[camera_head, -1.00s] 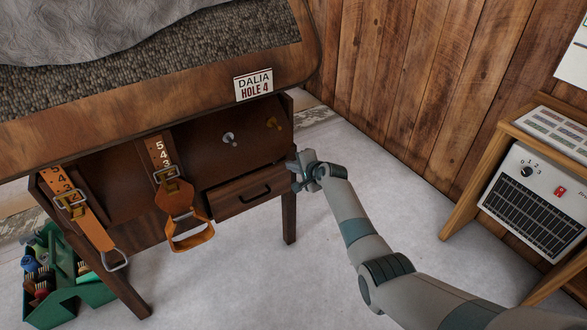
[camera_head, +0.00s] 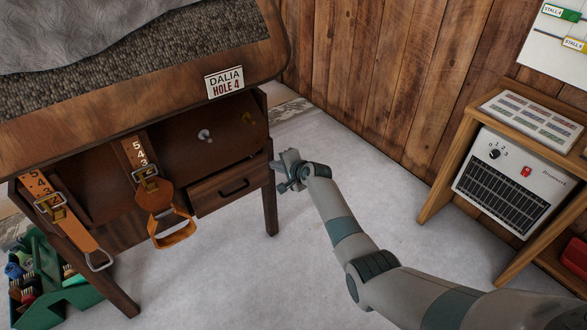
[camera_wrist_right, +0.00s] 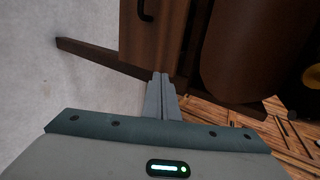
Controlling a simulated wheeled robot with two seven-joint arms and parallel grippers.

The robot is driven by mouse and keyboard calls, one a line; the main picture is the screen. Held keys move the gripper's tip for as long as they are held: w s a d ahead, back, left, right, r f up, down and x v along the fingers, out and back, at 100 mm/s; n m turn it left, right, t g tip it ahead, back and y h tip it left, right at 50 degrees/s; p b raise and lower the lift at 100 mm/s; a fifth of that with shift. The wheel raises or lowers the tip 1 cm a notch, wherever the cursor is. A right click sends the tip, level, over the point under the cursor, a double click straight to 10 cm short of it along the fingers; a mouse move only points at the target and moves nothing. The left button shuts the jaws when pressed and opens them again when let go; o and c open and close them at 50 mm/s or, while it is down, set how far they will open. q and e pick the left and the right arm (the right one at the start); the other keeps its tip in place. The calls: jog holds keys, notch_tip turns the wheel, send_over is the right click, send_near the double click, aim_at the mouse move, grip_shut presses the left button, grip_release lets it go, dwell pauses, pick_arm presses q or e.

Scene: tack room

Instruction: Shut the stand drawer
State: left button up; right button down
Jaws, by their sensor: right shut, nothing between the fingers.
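The stand drawer (camera_head: 230,190) is a small brown wooden drawer with a dark bar handle (camera_head: 233,187), low at the right end of the wooden stand (camera_head: 150,75). Its front seems to stand out a little; how far I cannot tell. My right gripper (camera_head: 281,178) is shut and empty, just right of the drawer's right end, by the stand's front right leg. In the right wrist view its closed fingertips (camera_wrist_right: 160,77) are at the lower edge of the drawer front (camera_wrist_right: 150,42); whether they touch is unclear. My left gripper is out of view.
Orange straps with metal buckles (camera_head: 160,205) hang on the stand, left of the drawer. A green caddy (camera_head: 60,285) is on the floor at lower left. A wooden shelf unit with a heater (camera_head: 515,180) stands at right. Pale floor between is clear.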

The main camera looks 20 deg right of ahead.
pick_arm(q)
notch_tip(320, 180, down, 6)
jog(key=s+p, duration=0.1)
jog(key=p, duration=0.1)
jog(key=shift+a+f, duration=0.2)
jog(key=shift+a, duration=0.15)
pick_arm(e)
jog(key=v, duration=0.9)
